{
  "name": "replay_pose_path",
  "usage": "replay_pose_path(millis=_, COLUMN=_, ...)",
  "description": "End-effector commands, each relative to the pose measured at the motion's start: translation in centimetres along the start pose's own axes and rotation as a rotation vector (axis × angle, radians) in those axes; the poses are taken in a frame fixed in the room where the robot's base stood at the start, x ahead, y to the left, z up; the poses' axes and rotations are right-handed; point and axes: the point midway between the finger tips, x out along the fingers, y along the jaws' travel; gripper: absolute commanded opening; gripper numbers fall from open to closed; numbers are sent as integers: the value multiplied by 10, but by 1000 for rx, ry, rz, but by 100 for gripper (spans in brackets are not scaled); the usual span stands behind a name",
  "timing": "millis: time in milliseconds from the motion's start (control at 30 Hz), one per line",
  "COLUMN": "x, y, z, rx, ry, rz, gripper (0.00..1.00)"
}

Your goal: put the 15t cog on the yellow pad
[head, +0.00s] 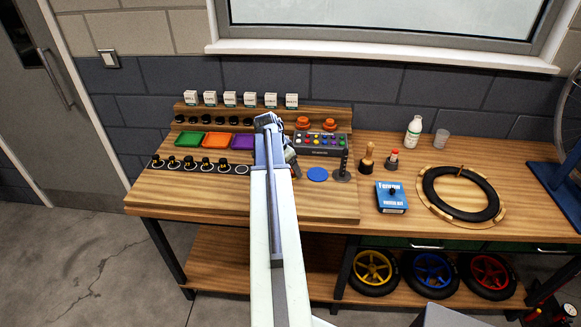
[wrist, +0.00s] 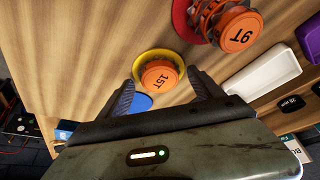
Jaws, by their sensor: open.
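In the wrist view the orange 15T cog (wrist: 160,76) lies with its label up on the yellow pad (wrist: 140,63), whose rim shows around it. My gripper (wrist: 161,79) is open, with one finger on each side of the cog and a gap to it on both sides. In the head view my gripper (head: 268,122) is at the far end of my arm, over the bench. The arm hides the yellow pad and this cog there.
A white tray (wrist: 268,72) lies to the right. Bare wood lies left.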

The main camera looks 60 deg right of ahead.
Motion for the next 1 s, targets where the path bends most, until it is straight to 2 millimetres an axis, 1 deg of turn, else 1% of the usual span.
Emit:
replay_pose_path(millis=167, x=-18, y=0, z=-3, rx=0, ry=0, rz=0, gripper=76)
replay_pose_path(millis=267, x=-36, y=1, z=-4, rx=-1, ry=0, rz=0, gripper=76)
replay_pose_path(millis=500, x=-94, y=1, z=-6, rx=0, ry=1, rz=0, gripper=76)
replay_pose_path(millis=600, x=-112, y=1, z=-5, rx=0, ry=1, rz=0, gripper=76)
replay_pose_path(millis=733, x=-124, y=1, z=-4, rx=2, ry=0, rz=1, gripper=76)
replay_pose_path(millis=1000, x=-121, y=1, z=-2, rx=2, ry=0, rz=1, gripper=76)
